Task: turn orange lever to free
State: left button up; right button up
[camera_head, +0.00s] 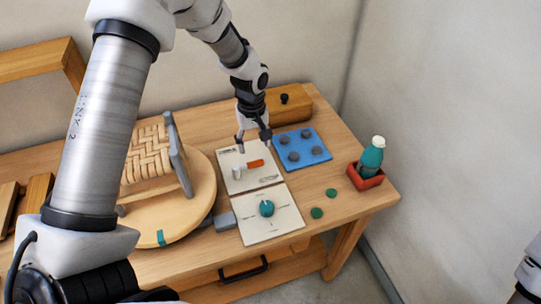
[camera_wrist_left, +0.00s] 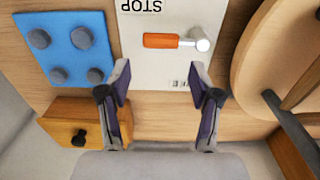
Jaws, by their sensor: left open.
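The orange lever (camera_head: 255,163) lies on a white panel (camera_head: 233,184) on the wooden table. A silver round post stands at its left end in the head view. The lever (camera_wrist_left: 160,41) also shows in the wrist view, pointing left from the post (camera_wrist_left: 202,43). The word STOP is printed upside down above it there; the other panel print is too small or cut to read. My left gripper (camera_head: 254,143) is open and empty, above the panel's far edge. In the wrist view its fingertips (camera_wrist_left: 160,80) are apart, with the lever beyond them. My right arm only edges in at the lower right.
A second white panel (camera_head: 255,232) with a teal knob (camera_head: 266,208) lies nearer. A blue plate (camera_head: 315,151) with grey knobs and a wooden box (camera_head: 298,104) are beside the gripper. A round board (camera_head: 195,215) with a woven seat stands left; a bottle (camera_head: 371,157) stands right.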

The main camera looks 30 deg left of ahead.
aim_at(255, 162)
pick_arm(q)
jog(key=shift+w+a+f, duration=0.1)
jog(key=shift+w+f, duration=0.1)
jog(key=shift+f, duration=0.1)
jog(key=f, duration=0.2)
jog(key=f+p, duration=0.1)
jog(key=f, duration=0.1)
jog(key=f+p, duration=0.1)
jog(key=f, duration=0.1)
jog(key=shift+s+f, duration=0.25)
jog(key=shift+w+f, duration=0.1)
jog(key=shift+f, duration=0.15)
jog(key=shift+d+r, duration=0.1)
jog(key=shift+d, duration=0.1)
jog(key=c, duration=0.5)
grip_shut()
